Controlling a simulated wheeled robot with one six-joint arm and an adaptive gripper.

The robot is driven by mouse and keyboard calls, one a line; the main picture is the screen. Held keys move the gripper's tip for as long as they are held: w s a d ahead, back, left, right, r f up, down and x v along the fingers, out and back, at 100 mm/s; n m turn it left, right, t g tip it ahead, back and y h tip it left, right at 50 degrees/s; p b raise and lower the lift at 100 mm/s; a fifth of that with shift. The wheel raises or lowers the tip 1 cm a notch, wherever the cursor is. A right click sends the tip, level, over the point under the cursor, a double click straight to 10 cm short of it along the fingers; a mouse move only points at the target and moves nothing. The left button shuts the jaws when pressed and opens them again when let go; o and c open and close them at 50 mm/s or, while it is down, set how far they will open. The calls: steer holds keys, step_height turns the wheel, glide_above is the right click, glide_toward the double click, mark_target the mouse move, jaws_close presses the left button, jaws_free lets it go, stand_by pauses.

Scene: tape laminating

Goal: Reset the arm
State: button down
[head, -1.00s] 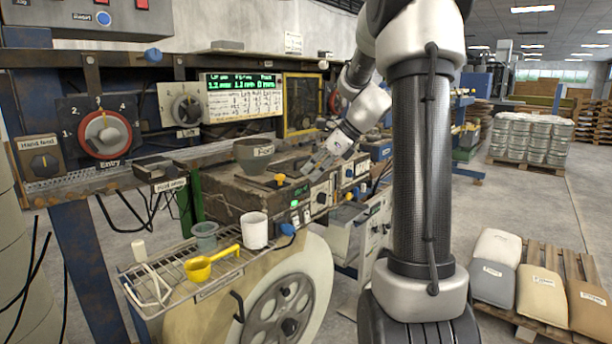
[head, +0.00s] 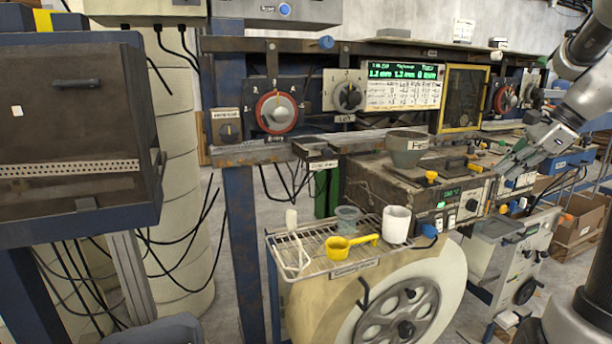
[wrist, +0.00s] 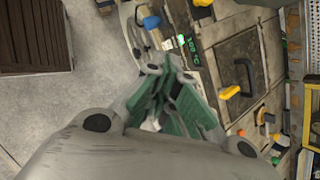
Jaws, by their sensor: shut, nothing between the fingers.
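My gripper (head: 510,162) is at the right of the head view, at the end of my arm, pointing down and to the left. It is in front of the right part of the machine with the green display. In the wrist view my gripper (wrist: 166,92) shows with its fingers together and nothing between them. Beyond the fingers is the machine top (wrist: 240,65) with a black handle and a yellow knob. I cannot tell the exact gap between the fingertips and the machine.
A wire rack (head: 310,262) holds a yellow scoop (head: 345,244), a white cup (head: 396,225) and a grey cup (head: 348,219). A grey funnel (head: 406,150) stands on the machine. A dark cabinet (head: 80,130) is at the left. Bare floor (wrist: 45,110) shows in the wrist view.

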steer(key=s+a+f+n+h, duration=0.1)
steer(key=s+a+n+h, duration=0.1)
steer(key=s+a+n, duration=0.4)
steer(key=s+a+f+n+h, duration=0.2)
steer(key=s+a+n, duration=0.5)
steer(key=s+n, duration=0.8)
steer(key=shift+s+f+h, duration=0.3)
steer(key=shift+s+h, duration=0.1)
steer(key=shift+s, duration=0.1)
